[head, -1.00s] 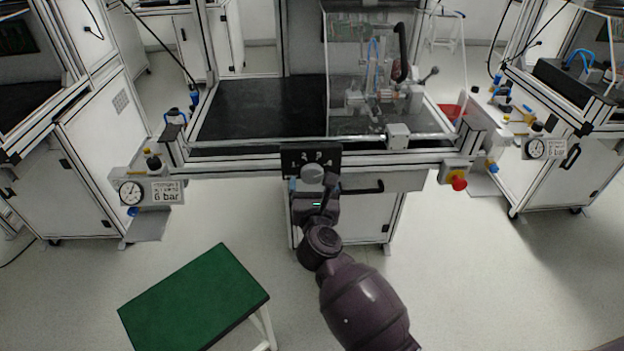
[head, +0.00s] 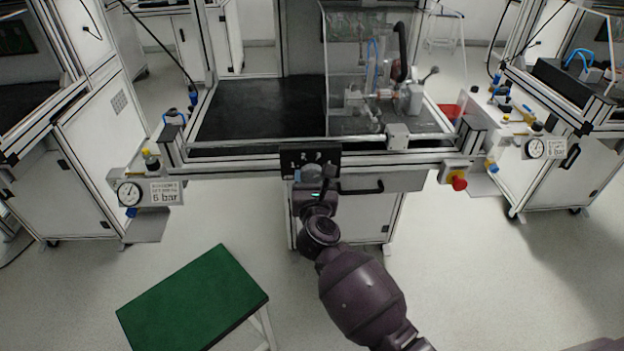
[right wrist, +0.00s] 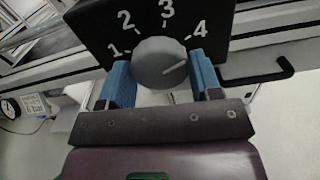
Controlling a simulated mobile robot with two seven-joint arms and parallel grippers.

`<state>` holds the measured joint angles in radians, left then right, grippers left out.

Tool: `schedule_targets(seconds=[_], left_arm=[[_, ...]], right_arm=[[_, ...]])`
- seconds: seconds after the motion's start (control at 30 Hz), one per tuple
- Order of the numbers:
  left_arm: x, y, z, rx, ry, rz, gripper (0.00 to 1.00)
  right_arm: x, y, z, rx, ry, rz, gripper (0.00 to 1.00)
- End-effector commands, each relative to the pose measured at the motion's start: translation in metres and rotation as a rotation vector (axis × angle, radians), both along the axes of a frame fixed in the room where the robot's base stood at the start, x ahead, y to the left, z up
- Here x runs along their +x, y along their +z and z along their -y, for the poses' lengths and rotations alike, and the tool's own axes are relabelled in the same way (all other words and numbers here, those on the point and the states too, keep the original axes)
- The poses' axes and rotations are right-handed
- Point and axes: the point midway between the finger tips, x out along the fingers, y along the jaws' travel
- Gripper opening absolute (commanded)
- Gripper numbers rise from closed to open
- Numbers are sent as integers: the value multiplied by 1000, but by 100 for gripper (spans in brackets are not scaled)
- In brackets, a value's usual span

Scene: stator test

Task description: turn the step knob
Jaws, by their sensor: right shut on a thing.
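The step knob (right wrist: 162,63) is a round grey dial on a black panel (right wrist: 100,28) with the white numbers 1 to 4. Its pointer line slants to the right, towards the side of the 4. In the head view the knob (head: 311,173) sits on the front rail of the middle bench, partly covered by my right gripper (head: 314,188). In the right wrist view my right gripper (right wrist: 161,77) has its blue fingers on either side of the knob, shut on it. My left gripper is not in view.
A black handle (head: 362,187) sticks out just right of the panel. A red stop button (head: 459,182) is further right on the rail. A green-topped table (head: 192,303) stands at lower left.

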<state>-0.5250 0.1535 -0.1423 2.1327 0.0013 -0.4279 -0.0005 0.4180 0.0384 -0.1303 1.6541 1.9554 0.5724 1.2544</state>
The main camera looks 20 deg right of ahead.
Motion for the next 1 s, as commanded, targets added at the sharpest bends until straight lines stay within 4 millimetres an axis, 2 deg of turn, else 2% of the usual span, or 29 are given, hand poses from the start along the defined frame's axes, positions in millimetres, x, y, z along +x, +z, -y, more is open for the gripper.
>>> schedule_targets(seconds=[0.37,1.0], left_arm=[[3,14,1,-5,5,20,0],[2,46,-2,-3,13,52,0]], right_arm=[[0,5,0,-102,0,-26,35],[0,5,0,-586,0,-165,35]])
